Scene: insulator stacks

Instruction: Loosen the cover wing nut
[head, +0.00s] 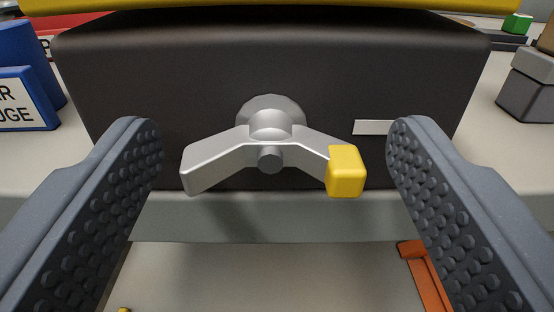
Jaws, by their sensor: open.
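The cover wing nut (270,134) is silver and sits on the front face of a dark box (180,75). Its two wings slope down to the left and right. The right wing ends in a yellow tip (345,171). A grey stud end (270,160) shows at its centre. My gripper (270,150) is open, with one dark studded finger on each side of the wing nut. Neither finger appears to touch it.
A white mark (374,127) is on the box's face, right of the nut. A yellow edge (270,5) runs above the box. Blue lettered blocks (25,95) stand at left, and grey blocks (530,85) at right. An orange piece (427,275) lies lower down at right.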

